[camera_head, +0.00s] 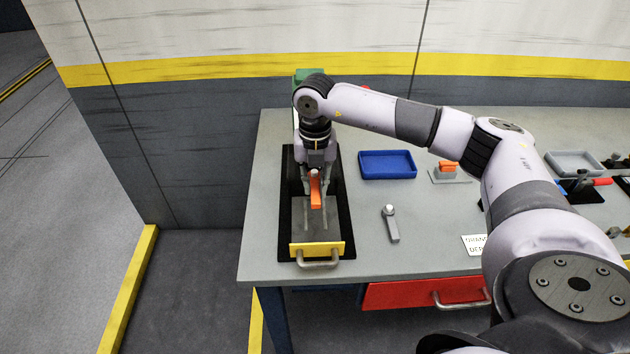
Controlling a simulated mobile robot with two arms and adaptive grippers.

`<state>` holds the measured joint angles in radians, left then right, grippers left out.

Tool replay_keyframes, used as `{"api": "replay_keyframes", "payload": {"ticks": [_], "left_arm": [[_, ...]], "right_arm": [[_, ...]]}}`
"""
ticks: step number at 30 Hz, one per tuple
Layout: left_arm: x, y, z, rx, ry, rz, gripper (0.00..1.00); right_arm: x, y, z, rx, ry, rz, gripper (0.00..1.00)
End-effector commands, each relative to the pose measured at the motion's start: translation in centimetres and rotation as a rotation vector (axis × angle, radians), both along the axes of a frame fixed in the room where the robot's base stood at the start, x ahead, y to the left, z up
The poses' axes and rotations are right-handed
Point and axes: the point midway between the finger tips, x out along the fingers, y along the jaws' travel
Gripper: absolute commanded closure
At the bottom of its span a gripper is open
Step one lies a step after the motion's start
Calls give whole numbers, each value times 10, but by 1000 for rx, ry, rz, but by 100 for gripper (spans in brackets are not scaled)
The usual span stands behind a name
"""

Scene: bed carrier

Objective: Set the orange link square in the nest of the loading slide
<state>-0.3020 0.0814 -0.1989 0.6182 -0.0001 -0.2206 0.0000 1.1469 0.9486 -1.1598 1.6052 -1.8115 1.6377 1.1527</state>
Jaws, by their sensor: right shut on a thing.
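The orange link (316,196) is in my right gripper (315,177), which points down and is shut on it. The link lies lengthwise along the loading slide (342,222), over its grey bed. I cannot tell whether the link touches the bed or hangs just above it. The slide is a black frame with a yellow front plate (326,248) and a grey handle. The nest is not clear under the gripper and link. My left gripper is not in view.
A blue tray (387,157) stands right of the slide. A grey link-shaped piece (391,224) lies in front of it. An orange block on a grey base (447,170) and a grey tray (573,160) are further right. A green thing (303,76) stands behind the slide.

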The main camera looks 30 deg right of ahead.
Motion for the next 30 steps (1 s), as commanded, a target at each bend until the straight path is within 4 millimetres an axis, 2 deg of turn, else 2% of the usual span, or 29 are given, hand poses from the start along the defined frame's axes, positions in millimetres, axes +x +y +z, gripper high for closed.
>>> {"api": "replay_keyframes", "payload": {"ticks": [8,24,30], "left_arm": [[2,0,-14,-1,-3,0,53],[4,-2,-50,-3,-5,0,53],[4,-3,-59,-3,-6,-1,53]], "right_arm": [[0,0,-20,-1,-1,3,100],[0,0,-75,0,0,4,100],[0,0,-88,1,-1,4,100]]}}
